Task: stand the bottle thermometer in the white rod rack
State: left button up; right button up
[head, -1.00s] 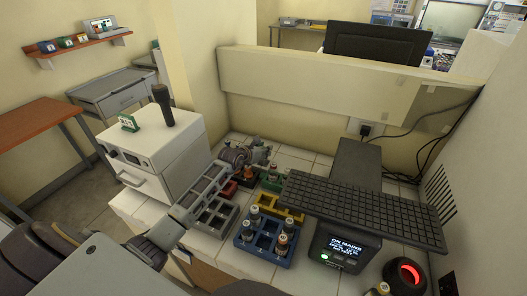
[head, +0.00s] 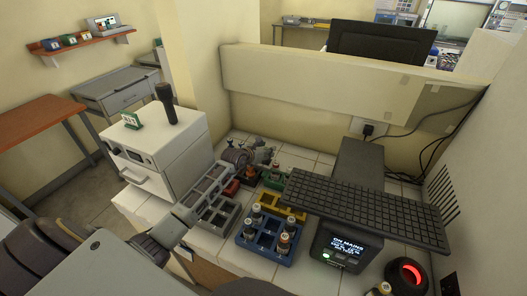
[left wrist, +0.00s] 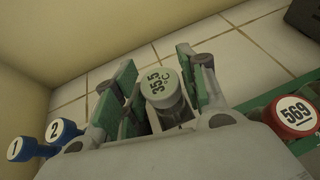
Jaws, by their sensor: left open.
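The bottle thermometer (left wrist: 164,92) shows in the left wrist view as a grey-white cap marked 35.5 °C over a clear body. My left gripper (left wrist: 155,83) is open, with its green-padded fingers on either side of the thermometer. I cannot tell whether a pad touches it. In the head view my left gripper (head: 247,156) is at the back of the bench, beyond the racks, and the thermometer cannot be made out there. I cannot pick out the white rod rack in either view. My right gripper is not in view.
Two blue caps marked 1 (left wrist: 18,148) and 2 (left wrist: 60,130), and a red cap marked 569 (left wrist: 295,115), flank the gripper. A blue rack (head: 250,247) with bottles, a yellow rack (head: 292,212) and a keyboard (head: 365,212) stand nearby. A white incubator box (head: 165,150) is left.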

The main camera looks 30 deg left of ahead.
pick_arm(q)
jog(key=shift+r, duration=0.15)
jog(key=shift+b+v, duration=0.55)
jog(key=shift+v, duration=5.45)
jog(key=shift+s, duration=0.1)
